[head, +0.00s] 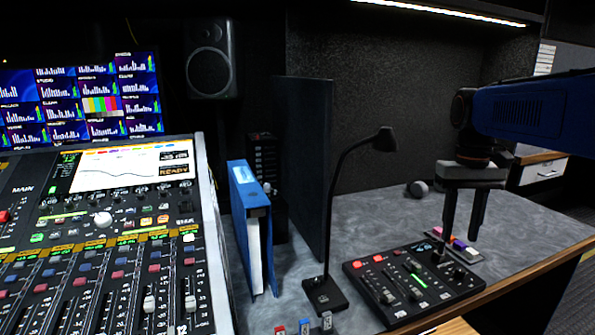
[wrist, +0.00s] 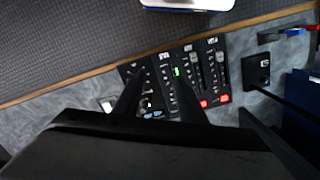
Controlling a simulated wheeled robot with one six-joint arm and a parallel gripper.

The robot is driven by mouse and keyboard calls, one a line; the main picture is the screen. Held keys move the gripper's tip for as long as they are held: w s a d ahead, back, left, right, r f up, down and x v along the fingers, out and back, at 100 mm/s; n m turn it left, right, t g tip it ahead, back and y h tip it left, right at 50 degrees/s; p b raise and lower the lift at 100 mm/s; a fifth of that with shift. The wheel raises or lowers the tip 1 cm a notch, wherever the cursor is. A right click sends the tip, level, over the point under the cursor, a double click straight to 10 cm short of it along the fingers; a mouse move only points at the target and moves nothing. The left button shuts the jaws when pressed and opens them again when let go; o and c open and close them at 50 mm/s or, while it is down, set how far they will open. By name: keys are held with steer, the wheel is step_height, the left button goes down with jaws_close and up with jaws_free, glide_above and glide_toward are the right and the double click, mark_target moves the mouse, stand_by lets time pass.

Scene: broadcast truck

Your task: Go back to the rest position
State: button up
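My gripper (head: 461,215) is at the right in the head view, pointing down above the right end of the small black control panel (head: 413,284). Its two dark fingers are apart with nothing visible between them. In the wrist view, my gripper (wrist: 158,98) shows as two dark fingers with a gap, over the same panel (wrist: 210,75). The panel has several faders, red buttons and a lit green strip. Whether a fingertip touches the panel is hard to tell.
A black desk lamp (head: 335,200) and a blue binder (head: 252,230) stand left of the panel. A large mixing console (head: 100,250) fills the left. A small pad with coloured keys (head: 460,245) lies behind the panel. A grey round object (head: 418,188) sits further back on the desk.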

steer(key=s+a+f+t, duration=0.3)
steer(key=s+f, duration=0.4)
steer(key=s, duration=0.1)
steer(key=s+a+f+n+t, duration=0.1)
steer(key=s+a+f+t, duration=0.1)
steer(key=s+a+f, duration=0.2)
steer(key=s+f, duration=0.3)
steer(key=s, duration=0.2)
steer(key=shift+s+t, duration=0.25)
steer(key=shift+t, duration=0.15)
stand_by(1.4)
